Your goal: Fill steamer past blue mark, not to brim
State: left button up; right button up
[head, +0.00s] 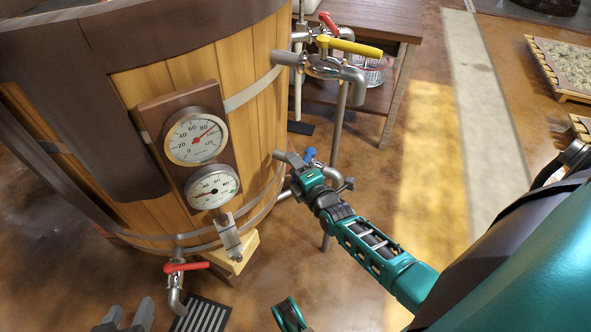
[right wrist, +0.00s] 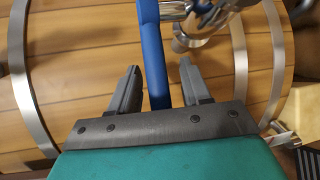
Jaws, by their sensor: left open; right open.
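A large wooden vat (head: 245,75) with metal hoops, likely the steamer, fills the left of the head view; its planks also back the right wrist view. I cannot make out a blue mark or the fill level. A blue valve handle (head: 310,154) is on the pipework at the vat's right side. My right gripper (head: 291,158) is at this handle. In the right wrist view the blue handle (right wrist: 152,50) runs between the open fingers, with a gap on both sides. My left gripper (head: 129,314) is open and empty at the bottom edge, below the vat.
Two dials, upper (head: 195,139) and lower (head: 211,186), are on the vat's front. A red-handled tap (head: 186,267) is low in front, above a floor grate (head: 203,315). A yellow-handled valve (head: 350,46) and a wooden table (head: 385,20) are behind my right gripper.

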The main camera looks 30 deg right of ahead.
grip_shut()
dwell(0.5)
